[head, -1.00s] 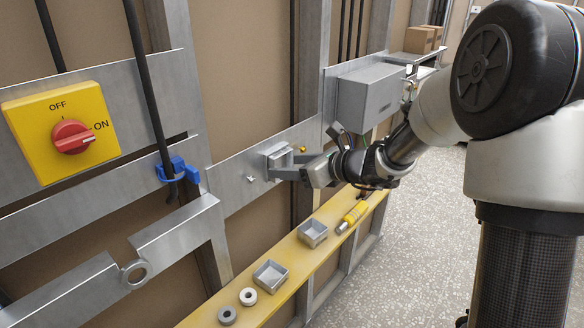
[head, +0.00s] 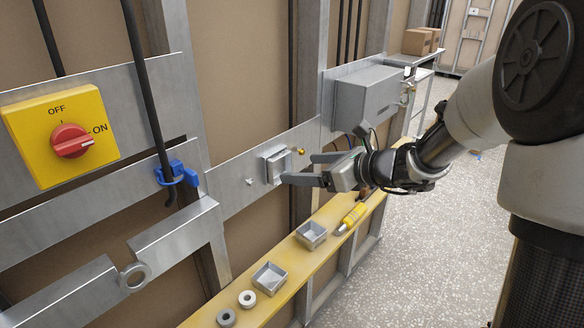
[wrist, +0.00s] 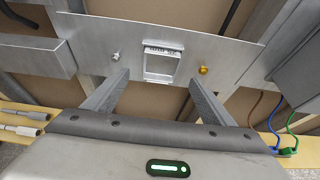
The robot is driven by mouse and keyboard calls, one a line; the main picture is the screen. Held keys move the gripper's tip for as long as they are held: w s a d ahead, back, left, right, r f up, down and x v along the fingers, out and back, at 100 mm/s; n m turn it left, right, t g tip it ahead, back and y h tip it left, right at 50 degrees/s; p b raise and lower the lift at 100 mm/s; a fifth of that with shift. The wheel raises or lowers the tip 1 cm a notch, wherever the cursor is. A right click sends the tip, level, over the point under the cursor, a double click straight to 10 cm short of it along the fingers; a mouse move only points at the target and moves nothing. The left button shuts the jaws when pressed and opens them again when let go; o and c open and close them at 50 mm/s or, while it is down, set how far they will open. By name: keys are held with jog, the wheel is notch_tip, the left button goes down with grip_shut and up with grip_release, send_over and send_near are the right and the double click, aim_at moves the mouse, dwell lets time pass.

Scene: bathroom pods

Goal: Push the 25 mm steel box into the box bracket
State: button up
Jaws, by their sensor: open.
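The box bracket (head: 264,167) is a square metal frame on the grey wall plate. It also shows in the wrist view (wrist: 146,66). A grey steel box (head: 279,166) appears to sit inside the bracket; its pale face fills the frame in the wrist view (wrist: 160,65). I cannot tell how deep it sits. My gripper (head: 298,169) is open and empty in front of the bracket, its fingertips apart and pointing at the wall. In the wrist view my gripper (wrist: 160,82) has one finger to each side, below the bracket.
A large grey box (head: 365,98) projects right of the bracket. A brass stud (wrist: 203,71) and a silver stud (wrist: 116,57) flank the bracket.

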aim_at(277, 166)
jog(key=v, duration=1)
jog(key=shift+s+d, duration=0.2)
jog(key=shift+s, duration=0.05)
jog(key=shift+r, duration=0.1)
jog(key=shift+c, duration=0.3)
